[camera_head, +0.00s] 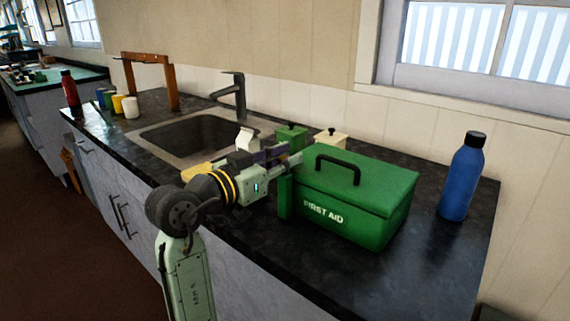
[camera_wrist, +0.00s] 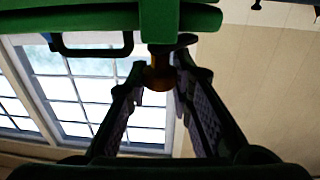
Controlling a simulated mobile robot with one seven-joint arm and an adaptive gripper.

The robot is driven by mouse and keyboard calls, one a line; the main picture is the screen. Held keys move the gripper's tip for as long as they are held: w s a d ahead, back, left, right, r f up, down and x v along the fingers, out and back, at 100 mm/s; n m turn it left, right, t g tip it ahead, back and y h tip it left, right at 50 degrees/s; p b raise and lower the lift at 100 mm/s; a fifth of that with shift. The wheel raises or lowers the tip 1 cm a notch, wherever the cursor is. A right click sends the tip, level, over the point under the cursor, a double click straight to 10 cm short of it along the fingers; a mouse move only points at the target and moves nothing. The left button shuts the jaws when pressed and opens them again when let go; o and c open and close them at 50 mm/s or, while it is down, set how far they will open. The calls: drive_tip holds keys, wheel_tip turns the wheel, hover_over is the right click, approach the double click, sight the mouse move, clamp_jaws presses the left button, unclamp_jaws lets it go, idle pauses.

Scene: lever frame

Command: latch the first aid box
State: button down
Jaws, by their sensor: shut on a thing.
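The green first aid box (camera_head: 335,225) stands on the dark counter, with white lettering on its front and a black handle on its lid (camera_head: 375,180). The lid appears down. A narrow green upright piece (camera_head: 285,198) shows at the box's left end. My gripper (camera_head: 292,162) is at that left end, near lid height. In the wrist view, my gripper (camera_wrist: 162,80) has its fingertips around a small brownish knob (camera_wrist: 160,72), just below a green block (camera_wrist: 159,20) on the box. The fingers hide part of the knob. In the head view the knob is hidden.
A blue bottle (camera_head: 462,178) stands right of the box. The sink (camera_head: 160,142) and tap (camera_head: 238,95) are to the left. Bare counter (camera_head: 430,245) lies right of the box.

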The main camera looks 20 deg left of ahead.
drive_tip(key=m+g+h+b, duration=0.1)
drive_tip(key=m+g+h, duration=0.3)
drive_tip(key=h, duration=0.1)
drive_tip(key=shift+m+h, duration=0.3)
drive_tip(key=shift+h, duration=0.1)
drive_tip(key=shift+m+g+h, duration=1.5)
drive_tip(key=shift+m+g, duration=0.2)
drive_tip(key=shift+g, duration=0.6)
drive_tip(key=shift+f, duration=0.1)
drive_tip(key=c, duration=1.4)
unclamp_jaws()
drive_tip(key=shift+c, duration=0.2)
drive_tip(key=v, duration=1.2)
drive_tip(key=shift+w, duration=0.15)
